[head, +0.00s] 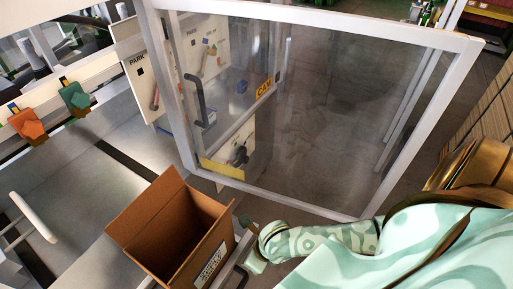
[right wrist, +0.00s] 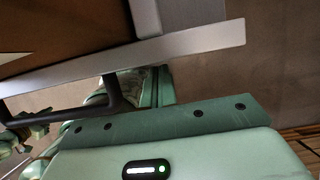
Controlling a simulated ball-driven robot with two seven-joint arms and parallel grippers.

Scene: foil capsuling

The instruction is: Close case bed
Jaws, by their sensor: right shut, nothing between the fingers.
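The case bed (head: 232,262) is a grey tray at the lower middle of the head view. An open, empty-looking brown cardboard case (head: 165,213) stands on it, flaps up, with a white label facing my right arm. In the right wrist view the bed's pale metal edge (right wrist: 190,47) crosses the top, with a dark bar handle (right wrist: 62,115) below it. My right gripper (head: 254,252) is shut and empty, close beside the bed's front edge and handle. Whether it touches the handle I cannot tell. My left gripper is not in view.
A large clear guard door (head: 330,105) with a white frame stands open beyond the case. Behind it are white panels with tools. An orange clamp (head: 27,126) and a green clamp (head: 75,98) sit on a rail at left.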

